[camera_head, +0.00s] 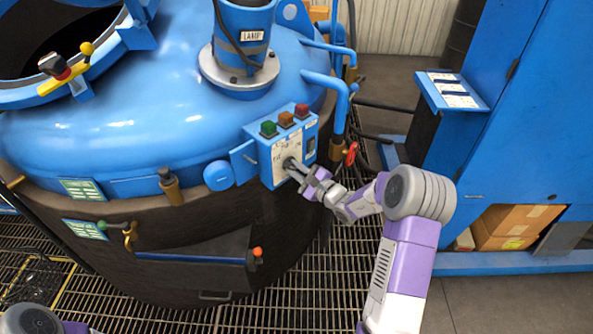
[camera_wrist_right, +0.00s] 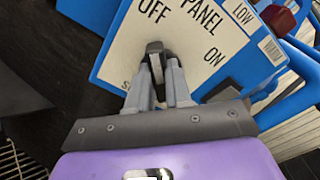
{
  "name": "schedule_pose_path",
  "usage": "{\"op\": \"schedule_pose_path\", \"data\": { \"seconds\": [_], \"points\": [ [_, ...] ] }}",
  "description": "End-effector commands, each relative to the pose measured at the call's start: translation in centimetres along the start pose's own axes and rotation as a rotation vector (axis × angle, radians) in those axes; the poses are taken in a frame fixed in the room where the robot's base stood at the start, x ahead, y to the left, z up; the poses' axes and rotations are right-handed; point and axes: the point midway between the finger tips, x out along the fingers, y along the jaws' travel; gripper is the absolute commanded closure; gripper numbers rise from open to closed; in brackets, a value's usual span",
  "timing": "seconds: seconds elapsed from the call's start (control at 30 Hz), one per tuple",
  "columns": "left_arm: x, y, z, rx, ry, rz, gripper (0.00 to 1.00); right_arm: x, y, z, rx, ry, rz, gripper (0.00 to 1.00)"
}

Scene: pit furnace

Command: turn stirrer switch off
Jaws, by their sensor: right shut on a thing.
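The stirrer switch is a small dark grey knob (camera_wrist_right: 155,50) on the white plate of a blue control box (camera_head: 250,160) on the furnace side. The plate reads "PANEL", "OFF" and "ON" in the right wrist view; another label is mostly hidden behind my fingers. My right gripper (camera_head: 293,166) is at the plate. Its two fingers (camera_wrist_right: 157,82) are shut on the knob, one on each side. The knob's upper end shows beneath the "OFF" lettering, with "ON" to the right. Its exact setting is hard to tell. My left gripper is out of view.
Green, orange and red buttons (camera_head: 285,119) sit on top of the box. A red-handled valve (camera_head: 351,154) and blue pipes (camera_head: 341,85) stand close to its right. A blue cabinet (camera_head: 520,110) is farther right. Grating and open floor lie below.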

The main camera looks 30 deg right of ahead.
Motion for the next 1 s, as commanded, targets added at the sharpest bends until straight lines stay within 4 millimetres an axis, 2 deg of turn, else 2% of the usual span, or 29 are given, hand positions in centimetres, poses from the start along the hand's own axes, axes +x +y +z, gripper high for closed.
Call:
{"op": "schedule_pose_path", "data": {
  "seconds": [0.27,0.3,0.47,0.77,0.87,1.0],
  "points": [
    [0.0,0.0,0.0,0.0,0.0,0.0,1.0,0.1,-0.2,0.1,-0.007,-0.003,-0.002,1.0],
    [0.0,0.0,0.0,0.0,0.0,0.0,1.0,0.1,-0.2,0.1,-0.007,-0.004,-0.002,0.78],
    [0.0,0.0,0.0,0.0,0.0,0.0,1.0,0.1,-0.1,0.1,-0.005,-0.003,-0.002,0.55],
    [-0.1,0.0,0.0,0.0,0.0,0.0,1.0,-0.2,-0.1,0.0,-0.002,0.0,0.0,0.55],
    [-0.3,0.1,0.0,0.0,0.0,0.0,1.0,-1.2,-0.1,0.0,-0.002,0.002,0.0,0.55],
    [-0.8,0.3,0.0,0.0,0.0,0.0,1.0,-3.6,-0.2,0.1,-0.002,0.002,-0.001,0.55]
  ]
}}
